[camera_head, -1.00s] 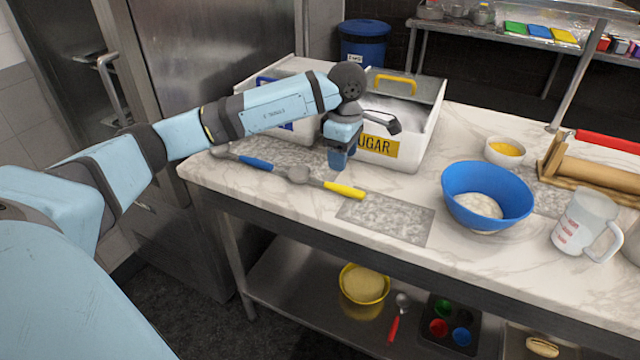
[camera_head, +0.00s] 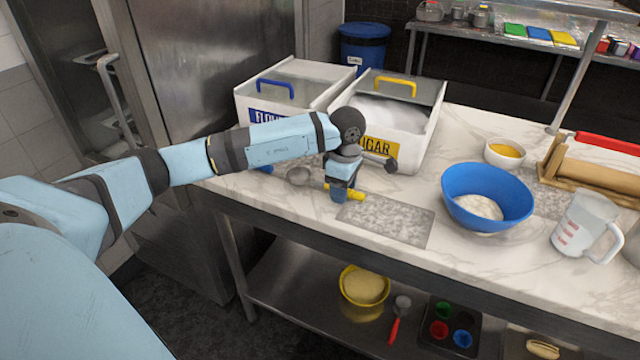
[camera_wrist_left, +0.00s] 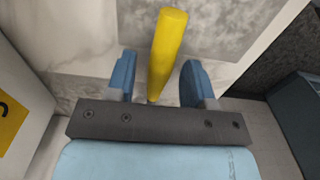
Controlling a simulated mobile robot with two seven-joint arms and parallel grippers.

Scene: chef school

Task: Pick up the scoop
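A scoop with a yellow handle (camera_head: 357,195) and a metal head (camera_head: 298,176) lies on the marble counter. My left gripper (camera_head: 341,194) is low over its handle and hides part of it. In the left wrist view the yellow handle (camera_wrist_left: 168,45) lies between the two blue fingers of the left gripper (camera_wrist_left: 158,84), with a gap on each side, so the gripper is open. A blue-handled scoop (camera_head: 264,169) lies further left, mostly hidden behind my left arm. My right gripper is not in view.
The sugar bin (camera_head: 408,120) and flour bin (camera_head: 310,85) stand just behind my left gripper. A blue bowl (camera_head: 455,200) and a measuring jug (camera_head: 580,225) stand to the right. A speckled board (camera_head: 390,222) lies bare beside the scoop. The counter's front edge is close.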

